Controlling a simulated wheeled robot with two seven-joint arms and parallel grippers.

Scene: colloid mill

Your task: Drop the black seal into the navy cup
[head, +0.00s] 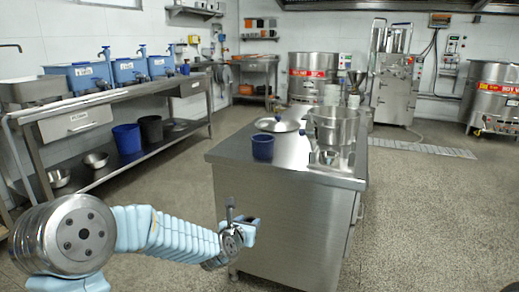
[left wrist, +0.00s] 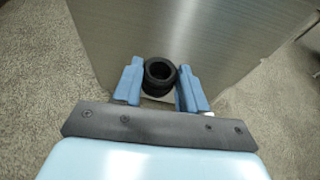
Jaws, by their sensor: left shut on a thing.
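The navy cup (head: 262,148) stands upright on the steel table (head: 232,147), near its left front edge. My left gripper (head: 249,229) is in front of the table's front panel, below the tabletop and below the cup in the head view. In the left wrist view my left gripper (left wrist: 159,74) is shut on the black seal (left wrist: 159,89), a thick black ring held between two blue fingers. I cannot make out the seal clearly in the head view. My right gripper is not in view.
A round metal lid (head: 277,125) lies behind the cup. A steel mill hopper (head: 333,127) stands right of it on the same table. A long bench (head: 100,97) with blue bins (head: 90,76) runs along the left wall. The floor between bench and table is clear.

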